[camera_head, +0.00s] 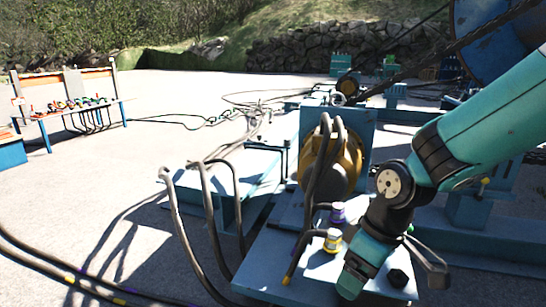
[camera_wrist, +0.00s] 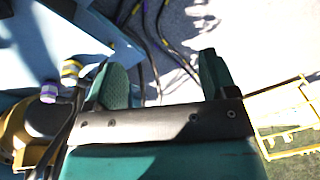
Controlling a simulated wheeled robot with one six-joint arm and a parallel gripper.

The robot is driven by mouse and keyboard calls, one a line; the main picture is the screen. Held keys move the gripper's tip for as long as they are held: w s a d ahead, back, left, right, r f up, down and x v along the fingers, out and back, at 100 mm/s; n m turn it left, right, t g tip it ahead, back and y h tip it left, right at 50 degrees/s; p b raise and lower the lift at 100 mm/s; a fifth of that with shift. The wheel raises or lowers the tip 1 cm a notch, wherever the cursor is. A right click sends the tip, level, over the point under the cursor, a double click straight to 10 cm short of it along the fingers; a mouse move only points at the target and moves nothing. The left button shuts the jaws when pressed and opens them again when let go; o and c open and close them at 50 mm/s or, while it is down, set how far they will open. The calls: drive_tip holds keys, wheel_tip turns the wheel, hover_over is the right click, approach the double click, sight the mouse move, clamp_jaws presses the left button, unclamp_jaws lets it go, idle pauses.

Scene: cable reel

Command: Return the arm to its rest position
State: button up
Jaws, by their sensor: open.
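My teal arm reaches in from the right in the head view. My gripper (camera_wrist: 158,85) points down over the blue platform (camera_head: 262,272), and its two teal fingers stand apart with nothing between them in the wrist view. In the head view the fingers are partly hidden behind one another. A yellow-banded connector (camera_head: 332,240) and a purple-banded connector (camera_head: 337,213) stand on the platform just left of my gripper. Both also show left of the fingers in the wrist view.
A yellow-brown drum (camera_head: 335,165) with black cables stands behind the connectors. Loose cables (camera_head: 70,275) lie on the ground at left. A workbench (camera_head: 75,108) with several connectors stands far left. A large blue reel (camera_head: 490,40) is at upper right. Open ground lies left of centre.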

drive_tip(key=s+r+m+y, duration=0.1)
drive_tip(key=s+r, duration=0.4)
drive_tip(key=s, duration=0.3)
drive_tip(key=s+r+m, duration=0.2)
drive_tip(key=s+r, duration=0.3)
drive_tip(key=s, duration=0.3)
wheel_tip(320, 180, up, 26)
drive_tip(key=p, duration=2.6)
drive_tip(key=shift+w, duration=0.35)
